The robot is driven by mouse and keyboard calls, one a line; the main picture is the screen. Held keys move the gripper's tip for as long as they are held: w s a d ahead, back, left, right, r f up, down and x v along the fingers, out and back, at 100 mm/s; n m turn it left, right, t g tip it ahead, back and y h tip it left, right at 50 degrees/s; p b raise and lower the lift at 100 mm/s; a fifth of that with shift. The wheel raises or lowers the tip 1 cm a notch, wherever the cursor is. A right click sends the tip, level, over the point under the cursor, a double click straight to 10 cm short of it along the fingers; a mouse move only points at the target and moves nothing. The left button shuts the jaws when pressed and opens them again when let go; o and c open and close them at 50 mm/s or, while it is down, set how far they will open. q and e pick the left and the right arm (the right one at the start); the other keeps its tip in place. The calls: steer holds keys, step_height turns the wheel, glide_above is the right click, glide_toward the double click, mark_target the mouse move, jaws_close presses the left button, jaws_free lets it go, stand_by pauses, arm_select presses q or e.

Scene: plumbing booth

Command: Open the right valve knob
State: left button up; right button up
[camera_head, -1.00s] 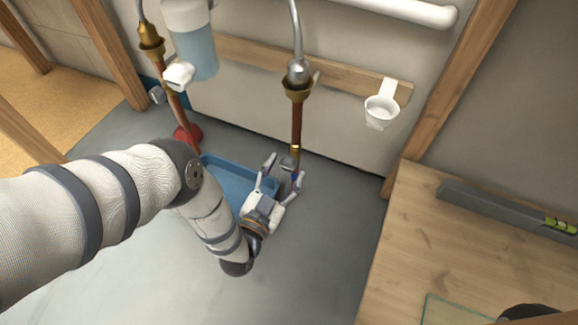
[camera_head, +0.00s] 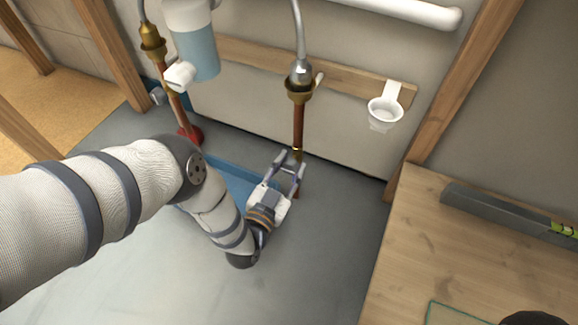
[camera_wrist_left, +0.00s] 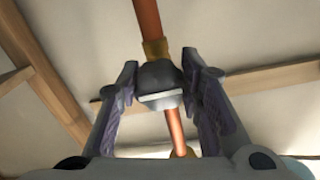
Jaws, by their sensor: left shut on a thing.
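The right copper pipe (camera_head: 298,128) comes down the wall below a brass fitting. The grey right valve knob (camera_wrist_left: 158,82) sits on this pipe and shows between my fingers in the left wrist view. In the head view the fingers mostly hide it. My left gripper (camera_head: 289,160) reaches up to the lower pipe and is shut on the knob, one finger on each side. The left copper pipe (camera_head: 175,103) has its own grey knob (camera_head: 157,96), apart from my gripper. My right gripper is not in view.
A blue tray (camera_head: 232,170) lies on the floor behind my left forearm. A red piece (camera_head: 191,135) is at the left pipe's foot. A bottle (camera_head: 197,55) and a white cup holder (camera_head: 385,110) are on the wall. A wooden bench (camera_head: 425,245) stands at right.

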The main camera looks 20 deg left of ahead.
arm_select(q)
steer(key=n, duration=0.8)
steer(key=shift+d+p, duration=0.15)
steer(key=shift+p, duration=0.2)
steer(key=n, duration=0.4)
steer(key=shift+s+d+n, duration=0.1)
steer(key=shift+n, duration=2.2)
steer(key=o, duration=1.2)
steer(key=shift+r, duration=0.1)
steer(key=shift+c, duration=0.2)
